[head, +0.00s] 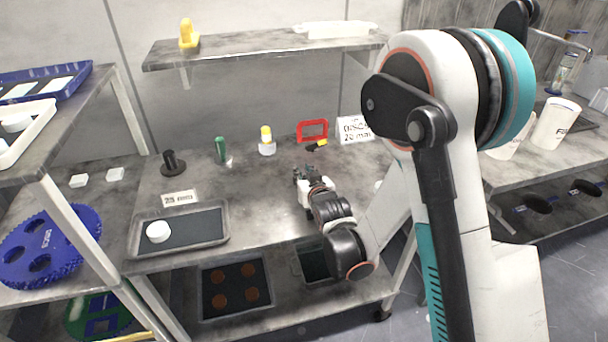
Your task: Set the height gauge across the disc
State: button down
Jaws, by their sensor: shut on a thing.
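A white disc (158,232) lies on the dark mat of a grey-rimmed tray (143,247) at the left of the bench. My gripper (305,173) is above the middle of the bench, well to the right of the tray. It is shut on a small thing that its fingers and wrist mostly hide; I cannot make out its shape. A red open frame (301,133) stands at the back of the bench, behind my gripper. No label shows which thing is the height gauge. A small black and yellow item (317,145) lies just in front of the red frame.
A black spool-like stand (173,164), a green cylinder (220,149) and a yellow-topped white bottle (267,142) stand at the back. A "25 mm" card (179,198) stands behind the tray, another card (354,129) at back right. A shelf (265,50) hangs above. Bench between tray and gripper is clear.

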jog(key=shift+f, duration=0.2)
dwell(0.4)
jog(key=c, duration=1.4)
grip_release()
jog(key=shift+o, duration=0.2)
